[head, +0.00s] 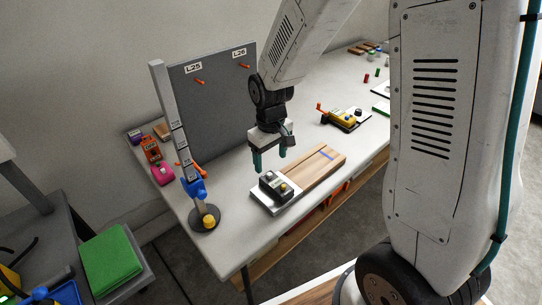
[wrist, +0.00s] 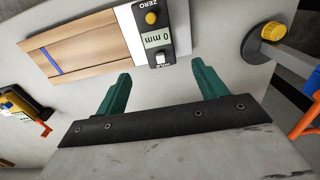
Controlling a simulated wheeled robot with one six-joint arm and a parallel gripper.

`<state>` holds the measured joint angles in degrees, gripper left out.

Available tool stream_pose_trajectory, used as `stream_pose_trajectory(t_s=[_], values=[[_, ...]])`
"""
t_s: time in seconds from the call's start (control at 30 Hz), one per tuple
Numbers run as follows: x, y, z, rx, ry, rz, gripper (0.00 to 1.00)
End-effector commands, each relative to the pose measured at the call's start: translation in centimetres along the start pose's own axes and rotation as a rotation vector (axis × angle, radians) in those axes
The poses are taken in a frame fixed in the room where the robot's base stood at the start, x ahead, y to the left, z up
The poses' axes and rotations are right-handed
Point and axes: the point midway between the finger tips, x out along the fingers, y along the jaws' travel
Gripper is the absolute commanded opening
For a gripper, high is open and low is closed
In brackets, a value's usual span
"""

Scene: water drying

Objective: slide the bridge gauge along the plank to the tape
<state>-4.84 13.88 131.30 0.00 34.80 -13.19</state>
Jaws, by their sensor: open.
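The bridge gauge (head: 276,186) is a dark box with a yellow button and a pale base, at the near left end of the wooden plank (head: 312,171). Its display reads 0 mm in the wrist view (wrist: 156,40). A blue tape strip (head: 327,154) crosses the plank toward its far end; it also shows in the wrist view (wrist: 53,61). The gauge and tape are well apart. My gripper (head: 270,161) points down above the table, close to the gauge. Its green fingers (wrist: 160,75) are spread and empty, with the gauge just beyond them in the wrist view.
A post with a round dark base (head: 204,220) and blue clamp stands left of the gauge. A grey panel (head: 215,105) stands behind. A yellow-and-black device (head: 344,117) sits beyond the plank. Bare table lies between panel and plank.

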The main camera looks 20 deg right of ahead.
Motion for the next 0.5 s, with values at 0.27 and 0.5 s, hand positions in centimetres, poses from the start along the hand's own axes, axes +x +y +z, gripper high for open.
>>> stream_pose_trajectory(t_s=[0.27, 0.5], values=[[2.8, 0.0, 0.1, 0.001, -0.005, -0.001, 0.71], [6.3, 0.0, 0.1, 0.001, -0.004, -0.001, 0.71]])
